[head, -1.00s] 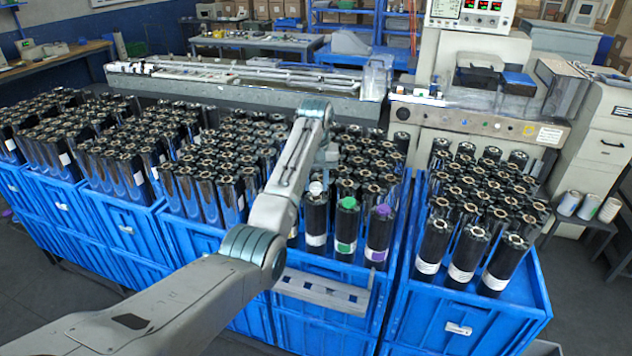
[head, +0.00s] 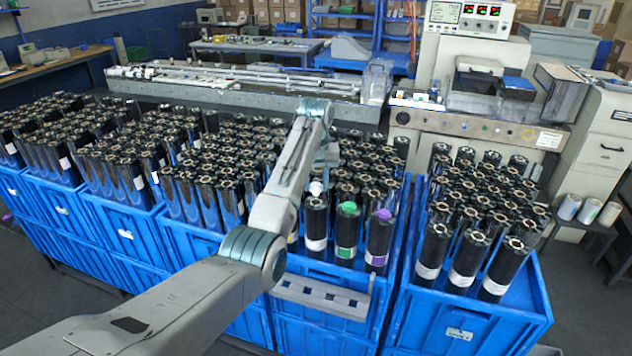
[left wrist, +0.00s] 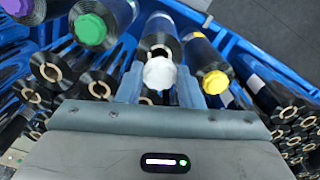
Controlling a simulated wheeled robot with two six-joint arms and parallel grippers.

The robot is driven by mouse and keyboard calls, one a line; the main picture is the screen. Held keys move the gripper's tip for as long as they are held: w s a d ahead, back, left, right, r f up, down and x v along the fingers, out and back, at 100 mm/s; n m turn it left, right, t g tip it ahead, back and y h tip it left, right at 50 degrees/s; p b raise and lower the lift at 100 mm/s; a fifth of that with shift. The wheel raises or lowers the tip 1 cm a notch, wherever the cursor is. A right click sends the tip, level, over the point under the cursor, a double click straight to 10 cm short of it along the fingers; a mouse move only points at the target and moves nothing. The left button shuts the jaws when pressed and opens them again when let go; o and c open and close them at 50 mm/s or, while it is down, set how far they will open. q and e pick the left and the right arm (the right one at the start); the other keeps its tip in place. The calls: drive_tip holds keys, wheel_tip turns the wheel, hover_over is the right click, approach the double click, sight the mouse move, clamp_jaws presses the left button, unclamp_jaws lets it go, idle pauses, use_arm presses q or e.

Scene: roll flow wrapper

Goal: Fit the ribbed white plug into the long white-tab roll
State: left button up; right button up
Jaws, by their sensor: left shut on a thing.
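The white plug (head: 316,188) is at the upper end of a black roll with a white label (head: 316,222), in the front row of the middle crate. In the left wrist view the white plug (left wrist: 160,73) sits between the fingers of my left gripper (left wrist: 160,88), which is shut on it. The plug is lined up with the white-label roll (left wrist: 160,32). I cannot tell how deep the plug sits in the bore, and its ribs are too small to make out. In the head view my left forearm covers most of the gripper. My right gripper is not in view.
A green-plugged roll (head: 347,230) and a purple-plugged roll (head: 380,238) stand close to the right. A yellow plug (left wrist: 215,82) is close beside the gripper in the left wrist view. Blue crates (head: 455,325) packed with black rolls surround the spot. A machine (head: 480,115) stands behind.

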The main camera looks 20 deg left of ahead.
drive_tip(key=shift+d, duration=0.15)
use_arm(q)
drive_tip(key=o, duration=0.7)
drive_tip(key=shift+c, duration=0.2)
drive_tip(key=shift+r, duration=0.1)
